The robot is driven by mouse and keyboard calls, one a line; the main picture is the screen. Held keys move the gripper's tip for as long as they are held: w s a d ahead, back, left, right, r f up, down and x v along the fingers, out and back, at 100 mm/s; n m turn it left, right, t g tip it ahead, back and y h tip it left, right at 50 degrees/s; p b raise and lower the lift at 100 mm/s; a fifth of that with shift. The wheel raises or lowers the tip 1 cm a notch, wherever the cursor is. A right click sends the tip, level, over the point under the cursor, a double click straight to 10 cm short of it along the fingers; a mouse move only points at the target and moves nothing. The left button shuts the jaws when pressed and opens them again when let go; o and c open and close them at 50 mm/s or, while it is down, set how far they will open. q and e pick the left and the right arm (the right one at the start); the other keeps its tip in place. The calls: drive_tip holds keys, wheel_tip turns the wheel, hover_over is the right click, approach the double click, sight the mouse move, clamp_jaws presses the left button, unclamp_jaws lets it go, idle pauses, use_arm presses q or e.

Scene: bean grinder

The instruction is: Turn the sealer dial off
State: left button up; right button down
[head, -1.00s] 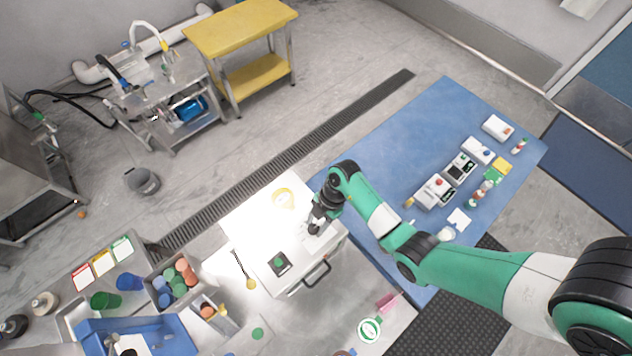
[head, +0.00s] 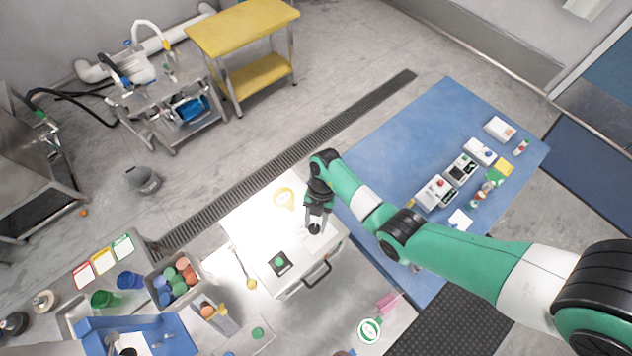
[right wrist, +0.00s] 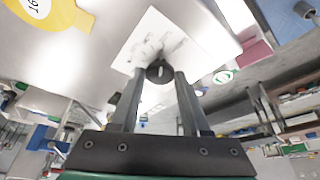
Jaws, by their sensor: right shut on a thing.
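The sealer (head: 262,228) is a white box with a black handle on its front right side and stands on the steel bench. Its round black dial (head: 314,229) is on a white panel near the right of the top. My right gripper (head: 317,220) comes down over the dial from above. In the right wrist view the fingers stand on either side of the dial (right wrist: 159,71) and are shut on it, with the white panel (right wrist: 150,40) behind. The fingers partly cover the dial's marks. My left gripper is not in view.
A green button (head: 279,262) on a black plate and a yellow label (head: 284,198) are on the sealer's top. A grey bin with coloured cups (head: 178,280) stands to the left. A blue table (head: 400,140) with several small boxes is to the right.

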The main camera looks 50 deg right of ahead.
drive_tip(key=shift+w+f+n+g+b, duration=0.1)
drive_tip(key=shift+n+g+b, duration=0.3)
drive_tip(key=shift+n+b, duration=0.9)
drive_tip(key=shift+n, duration=0.2)
drive_tip(key=shift+c, duration=1.9)
unclamp_jaws()
